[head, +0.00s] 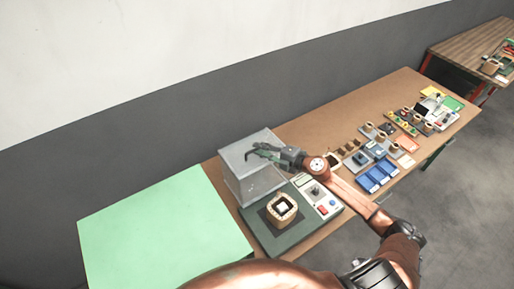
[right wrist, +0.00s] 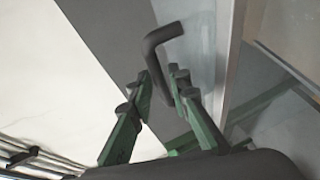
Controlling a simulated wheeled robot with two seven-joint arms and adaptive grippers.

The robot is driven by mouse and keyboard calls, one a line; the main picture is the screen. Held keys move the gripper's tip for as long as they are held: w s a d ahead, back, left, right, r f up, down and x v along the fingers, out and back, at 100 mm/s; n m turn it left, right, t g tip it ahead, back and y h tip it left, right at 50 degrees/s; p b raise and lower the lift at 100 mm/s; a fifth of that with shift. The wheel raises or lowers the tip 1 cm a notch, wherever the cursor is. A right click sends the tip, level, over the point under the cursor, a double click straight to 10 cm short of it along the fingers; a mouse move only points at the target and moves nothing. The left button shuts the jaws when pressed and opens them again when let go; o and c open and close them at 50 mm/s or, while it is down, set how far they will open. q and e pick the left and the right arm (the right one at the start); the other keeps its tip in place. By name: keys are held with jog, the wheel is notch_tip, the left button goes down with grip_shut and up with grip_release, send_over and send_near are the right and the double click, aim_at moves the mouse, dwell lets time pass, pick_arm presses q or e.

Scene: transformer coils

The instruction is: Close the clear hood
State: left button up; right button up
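The clear hood (head: 240,182) is a see-through box at the back of a dark green test base (head: 262,236). It stands raised behind a square coil (head: 283,208), which is uncovered on the base. My right gripper (head: 258,152) is at the hood's upper part in the head view. In the right wrist view, a dark bent handle (right wrist: 158,38) runs down between the two fingers of this gripper (right wrist: 164,82). The fingers are apart, with a small gap between the left finger and the handle. Contact on the right finger is unclear. My left gripper is out of view.
A control panel (head: 318,196) with buttons is right of the coil. A green mat (head: 160,235) covers the table's left end. Blue bins (head: 377,176) and several small parts fill the table's right side. A wall runs behind.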

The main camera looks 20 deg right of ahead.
jog(key=shift+w+a+f, duration=0.1)
jog(key=shift+w+a, duration=0.15)
jog(key=shift+w, duration=0.15)
jog(key=shift+w+a+f, duration=0.1)
jog(key=shift+w+a, duration=0.05)
jog(key=shift+w, duration=0.05)
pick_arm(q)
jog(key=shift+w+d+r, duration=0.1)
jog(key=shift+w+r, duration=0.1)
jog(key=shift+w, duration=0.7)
pick_arm(e)
jog(key=shift+c, duration=0.4)
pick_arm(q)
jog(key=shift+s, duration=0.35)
pick_arm(e)
grip_shut()
